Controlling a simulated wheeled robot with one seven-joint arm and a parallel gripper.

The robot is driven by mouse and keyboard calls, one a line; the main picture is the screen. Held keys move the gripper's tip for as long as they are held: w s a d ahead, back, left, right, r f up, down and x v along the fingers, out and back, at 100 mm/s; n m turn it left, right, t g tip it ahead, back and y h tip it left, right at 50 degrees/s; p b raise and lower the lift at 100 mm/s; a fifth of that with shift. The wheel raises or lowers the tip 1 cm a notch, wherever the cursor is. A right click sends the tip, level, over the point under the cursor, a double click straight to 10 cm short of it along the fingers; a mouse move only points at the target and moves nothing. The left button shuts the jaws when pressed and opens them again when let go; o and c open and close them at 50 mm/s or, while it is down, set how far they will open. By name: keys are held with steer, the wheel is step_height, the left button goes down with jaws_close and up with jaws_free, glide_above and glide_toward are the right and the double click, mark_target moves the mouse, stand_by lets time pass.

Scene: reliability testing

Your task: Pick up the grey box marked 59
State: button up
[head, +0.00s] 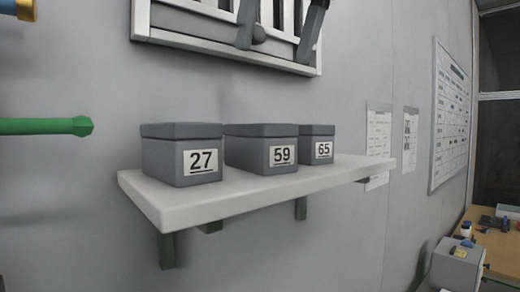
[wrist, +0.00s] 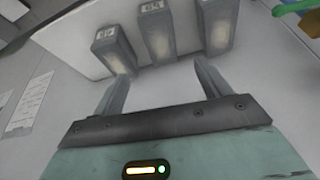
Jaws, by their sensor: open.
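The grey box marked 59 (head: 250,152) stands upright in the middle of three lidded grey boxes on a white wall shelf (head: 240,198). It also shows in the wrist view (wrist: 158,42), with a partly readable label.
The box marked 27 (head: 165,160) stands left of it and the box marked 65 (head: 318,146) right, both close beside it. The shelf's front strip is clear. A green rod (head: 40,126) juts in at left. A white-framed rack (head: 225,35) hangs above.

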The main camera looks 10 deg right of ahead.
glide_above(258, 128)
steer(key=w+d, duration=0.2)
steer(key=w, duration=0.1)
steer(key=f, duration=0.6)
steer(key=shift+w+a+f, duration=0.15)
steer(key=shift+w+a, duration=0.05)
steer(key=shift+a, duration=0.05)
steer(key=shift+p+x, duration=0.9)
steer(key=shift+x, duration=1.8)
steer(key=shift+f, duration=0.1)
steer(key=shift+a+f, duration=0.1)
steer(key=shift+f, duration=0.1)
steer(key=c, duration=1.4)
